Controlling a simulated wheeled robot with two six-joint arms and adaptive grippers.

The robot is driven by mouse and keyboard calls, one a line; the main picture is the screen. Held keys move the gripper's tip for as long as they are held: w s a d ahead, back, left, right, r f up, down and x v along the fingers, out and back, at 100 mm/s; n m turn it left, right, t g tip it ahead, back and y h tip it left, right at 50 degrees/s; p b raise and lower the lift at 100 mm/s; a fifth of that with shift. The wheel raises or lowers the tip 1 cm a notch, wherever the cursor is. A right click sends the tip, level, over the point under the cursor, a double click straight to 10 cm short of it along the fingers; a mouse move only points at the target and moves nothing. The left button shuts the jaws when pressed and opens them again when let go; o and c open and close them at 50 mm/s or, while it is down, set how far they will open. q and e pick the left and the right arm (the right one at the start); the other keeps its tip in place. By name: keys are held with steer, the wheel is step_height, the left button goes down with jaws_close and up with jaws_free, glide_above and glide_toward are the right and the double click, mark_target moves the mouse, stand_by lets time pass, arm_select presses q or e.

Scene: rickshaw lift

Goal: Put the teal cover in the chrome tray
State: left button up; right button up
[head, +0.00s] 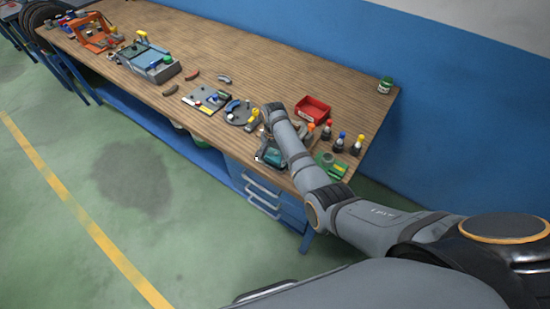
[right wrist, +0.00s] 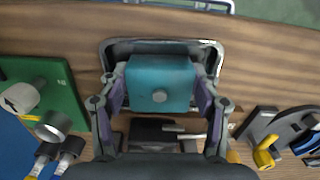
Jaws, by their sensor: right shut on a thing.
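The teal cover (right wrist: 160,82) is a teal block with a round grey knob, held between the two fingers of my right gripper (right wrist: 160,92) in the right wrist view. The chrome tray (right wrist: 206,51) lies around and below it on the wooden bench, its shiny rim showing beyond the cover. I cannot tell whether the cover touches the tray floor. A dark item with a metal rod (right wrist: 170,132) lies just nearer, between the fingers. In the head view the teal cover (head: 273,156) shows beside my right forearm, which hides much of the tray. My left gripper is not in view.
A green board (right wrist: 52,90) with grey cylinders lies left of the tray in the right wrist view; a grey disc with a yellow part (right wrist: 264,150) lies right. In the head view, a red bin (head: 312,108) and several small bottles (head: 340,143) stand behind my arm.

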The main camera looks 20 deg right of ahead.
mark_target(273, 157)
steer(key=shift+s+a+r, duration=0.1)
steer(key=shift+s+a, duration=0.05)
steer(key=shift+a, duration=0.1)
steer(key=o, duration=1.4)
steer(key=shift+f, duration=0.2)
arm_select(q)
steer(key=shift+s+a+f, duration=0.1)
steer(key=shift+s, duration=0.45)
arm_select(e)
steer(key=shift+r, duration=0.15)
steer(key=shift+r, duration=0.35)
arm_select(q)
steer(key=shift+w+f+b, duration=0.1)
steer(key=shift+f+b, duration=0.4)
steer(key=shift+b, duration=0.05)
arm_select(e)
step_height(273, 157, up, 12)
steer(key=shift+f, duration=0.2)
